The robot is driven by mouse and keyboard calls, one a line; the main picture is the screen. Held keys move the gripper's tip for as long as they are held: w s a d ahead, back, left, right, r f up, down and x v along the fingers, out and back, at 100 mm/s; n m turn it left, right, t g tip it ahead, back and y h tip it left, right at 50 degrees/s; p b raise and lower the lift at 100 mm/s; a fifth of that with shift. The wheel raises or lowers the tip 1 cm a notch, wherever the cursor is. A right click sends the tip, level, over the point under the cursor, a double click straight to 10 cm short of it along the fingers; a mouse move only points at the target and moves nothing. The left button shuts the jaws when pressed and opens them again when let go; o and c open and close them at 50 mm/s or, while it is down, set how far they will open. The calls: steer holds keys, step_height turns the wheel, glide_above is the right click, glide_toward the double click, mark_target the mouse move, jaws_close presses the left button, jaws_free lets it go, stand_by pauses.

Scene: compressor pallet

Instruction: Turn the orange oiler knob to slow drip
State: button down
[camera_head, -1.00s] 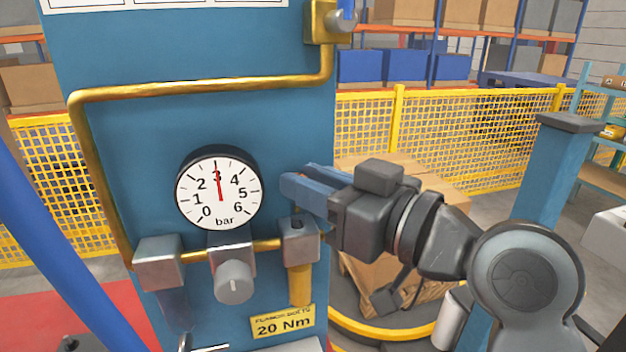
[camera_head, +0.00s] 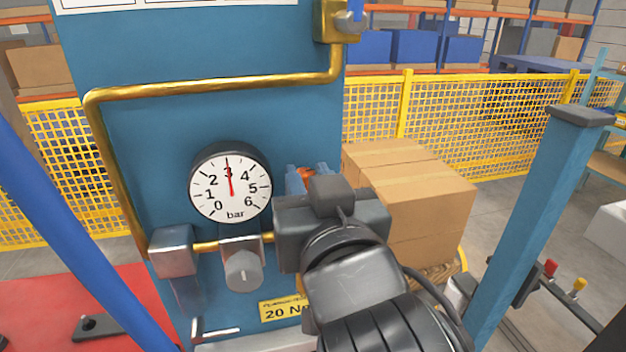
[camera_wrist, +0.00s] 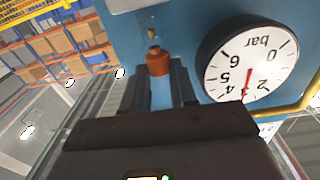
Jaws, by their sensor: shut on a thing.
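The orange oiler knob (camera_wrist: 158,62) shows between the fingers of my gripper (camera_wrist: 160,72) in the wrist view, below a small brass fitting as pictured there. My gripper is shut on the knob from the front. My wrist and arm hide most of the oiler, including its body and any setting mark, in the head view.
The pressure gauge (camera_head: 230,188) reads about 3 bar, close left of my gripper. A grey knob (camera_head: 243,270) is below it. A yellow pipe (camera_head: 210,88) crosses the blue panel. Cardboard boxes (camera_head: 425,200) stand right of the panel, and a blue post (camera_head: 535,210) stands farther right.

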steer(key=shift+a+m+h, duration=0.2)
steer(key=shift+m+h, duration=0.3)
steer(key=shift+h, duration=0.7)
steer(key=shift+m, duration=0.3)
steer(key=c, duration=1.2)
jaws_free()
steer(key=shift+o, duration=0.2)
steer(key=s+d+b, duration=0.1)
steer(key=s+b, duration=0.1)
steer(key=s, duration=0.5)
steer(key=shift+s, duration=0.4)
